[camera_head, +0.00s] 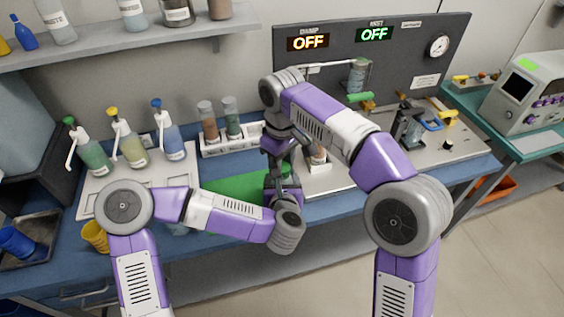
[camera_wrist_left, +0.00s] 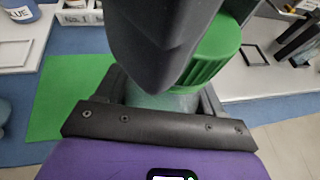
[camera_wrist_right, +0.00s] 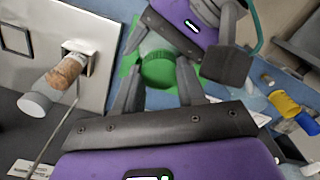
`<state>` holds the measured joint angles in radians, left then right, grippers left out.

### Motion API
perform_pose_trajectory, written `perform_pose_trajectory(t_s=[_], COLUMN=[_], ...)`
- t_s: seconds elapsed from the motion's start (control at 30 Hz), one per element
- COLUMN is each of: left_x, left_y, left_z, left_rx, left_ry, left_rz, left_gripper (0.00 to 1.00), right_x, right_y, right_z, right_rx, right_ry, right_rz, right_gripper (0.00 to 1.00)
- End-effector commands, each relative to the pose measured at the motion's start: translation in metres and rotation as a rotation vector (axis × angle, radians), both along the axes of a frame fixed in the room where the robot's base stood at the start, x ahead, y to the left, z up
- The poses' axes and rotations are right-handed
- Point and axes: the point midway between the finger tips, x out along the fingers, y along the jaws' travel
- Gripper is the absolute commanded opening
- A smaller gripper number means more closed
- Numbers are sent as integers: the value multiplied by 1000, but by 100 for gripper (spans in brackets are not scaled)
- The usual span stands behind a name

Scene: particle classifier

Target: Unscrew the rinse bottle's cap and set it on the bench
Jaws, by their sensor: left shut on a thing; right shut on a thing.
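The rinse bottle (camera_wrist_left: 160,101) is a pale, see-through bottle with a ribbed green cap (camera_wrist_left: 215,58). In the left wrist view its body lies between the fingers of my left gripper, which is shut on it. The green cap also shows in the right wrist view (camera_wrist_right: 158,70), between the fingers of my right gripper (camera_wrist_right: 160,84), which is shut on it. The dark right gripper hides part of the cap in the left wrist view. In the head view my right gripper (camera_head: 275,147) is just above my left gripper (camera_head: 283,183), and the bottle is mostly hidden.
A green mat (camera_head: 232,188) lies on the blue bench below the grippers. A pale tray (camera_head: 92,194) with several spouted bottles stands at left. A rack (camera_head: 243,143) with vials is behind the grippers. A yellow cup (camera_head: 95,236) stands near the front edge.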

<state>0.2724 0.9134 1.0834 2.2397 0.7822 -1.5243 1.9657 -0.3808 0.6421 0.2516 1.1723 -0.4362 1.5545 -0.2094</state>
Motion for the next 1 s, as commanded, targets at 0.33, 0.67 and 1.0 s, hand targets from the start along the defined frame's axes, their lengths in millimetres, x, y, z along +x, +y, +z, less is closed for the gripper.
perform_pose_trajectory(t_s=[0.33,0.67,1.0], left_x=[0,1,1], left_y=[0,0,1], left_z=[1,1,-1], left_rx=[0,0,0], left_ry=[-2,-2,2], left_rz=[1,1,5], left_gripper=[0,0,0], right_x=[0,-2,-2], right_y=[0,2,3], right_z=[0,0,34], right_rx=[-1,0,5], right_ry=[1,5,2], right_rz=[-3,1,4], right_gripper=[65,65,65])
